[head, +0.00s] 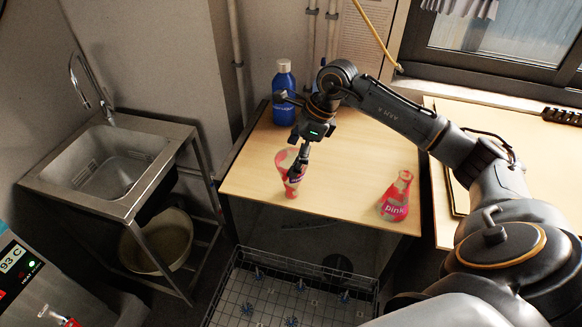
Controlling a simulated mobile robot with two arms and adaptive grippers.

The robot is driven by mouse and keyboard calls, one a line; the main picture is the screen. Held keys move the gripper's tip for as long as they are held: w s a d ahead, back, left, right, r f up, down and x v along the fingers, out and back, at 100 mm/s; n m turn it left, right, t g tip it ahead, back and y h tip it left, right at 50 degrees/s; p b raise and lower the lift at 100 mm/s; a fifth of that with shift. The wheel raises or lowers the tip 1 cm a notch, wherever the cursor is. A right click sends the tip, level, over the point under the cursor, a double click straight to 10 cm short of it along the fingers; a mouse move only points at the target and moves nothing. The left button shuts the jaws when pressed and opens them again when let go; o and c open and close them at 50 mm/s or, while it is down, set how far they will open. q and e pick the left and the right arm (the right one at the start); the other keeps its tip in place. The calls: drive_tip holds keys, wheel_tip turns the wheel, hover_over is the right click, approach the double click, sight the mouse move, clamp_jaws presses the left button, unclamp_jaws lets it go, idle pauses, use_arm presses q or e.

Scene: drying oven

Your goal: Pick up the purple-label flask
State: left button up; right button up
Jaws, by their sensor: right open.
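No label that I can clearly read as purple shows. A red-pink glass vessel (284,165) stands on the wooden table, wide at the top and narrower below; its label is too small and too covered to read. My right gripper (298,172) reaches down at this vessel, open, its fingers overlapping the vessel's right side in the picture. I cannot tell whether they touch it. A conical flask with a pink label reading "pink" (395,205) stands upright at the table's right front, apart from the gripper. My left gripper is out of view.
A blue bottle (285,95) stands at the table's (245,180) back left. A wire rack with pegs (240,290) lies below the front edge. A steel sink (110,165) is at left, above a bucket (165,240). A panel with a display (12,257) is at lower left.

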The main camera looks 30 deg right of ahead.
drive_tip(key=shift+a+f+p, duration=0.3)
drive_tip(key=shift+f+p, duration=0.4)
drive_tip(key=p+x, duration=0.1)
drive_tip(key=x, duration=0.1)
drive_tip(key=shift+w+f, duration=0.2)
drive_tip(key=shift+f, duration=0.1)
drive_tip(key=shift+w+a+f, duration=0.1)
drive_tip(key=shift+f, duration=0.4)
drive_tip(key=c, duration=1.4)
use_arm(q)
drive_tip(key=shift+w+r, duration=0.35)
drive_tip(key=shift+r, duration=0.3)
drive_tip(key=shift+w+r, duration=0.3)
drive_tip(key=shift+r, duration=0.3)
